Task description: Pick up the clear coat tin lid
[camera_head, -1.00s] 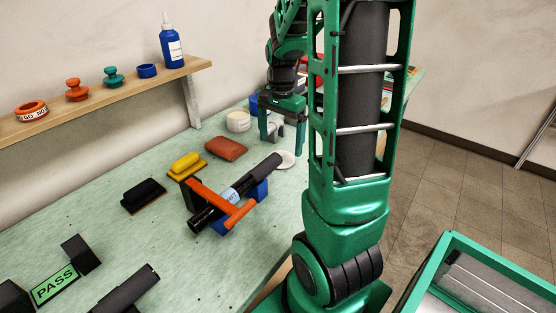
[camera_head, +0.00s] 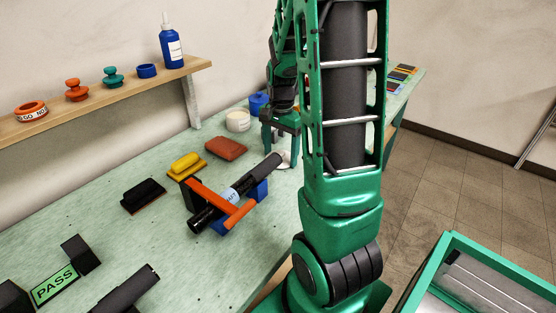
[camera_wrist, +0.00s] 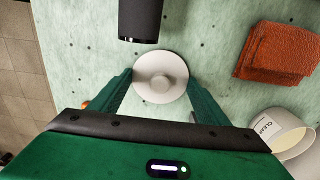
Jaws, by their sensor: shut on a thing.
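The clear coat tin lid (camera_wrist: 161,77) is a round white disc with a raised middle knob, seen from above in the wrist view. My gripper (camera_wrist: 160,88) has a green finger on each side of it and is shut on the lid. In the head view my gripper (camera_head: 281,143) points down at the bench, and only a pale part of the lid (camera_head: 284,158) shows behind it and my arm. I cannot tell whether the lid is clear of the bench. The open-topped white tin (camera_wrist: 288,137) stands apart to the lower right, and in the head view behind the gripper (camera_head: 238,120).
A black tube (camera_head: 250,180) lies on a blue and orange holder close to the lid. A reddish-brown pad (camera_head: 226,148), a yellow block (camera_head: 186,165) and a black block (camera_head: 143,194) lie farther left. A blue container (camera_head: 258,103) stands behind the tin.

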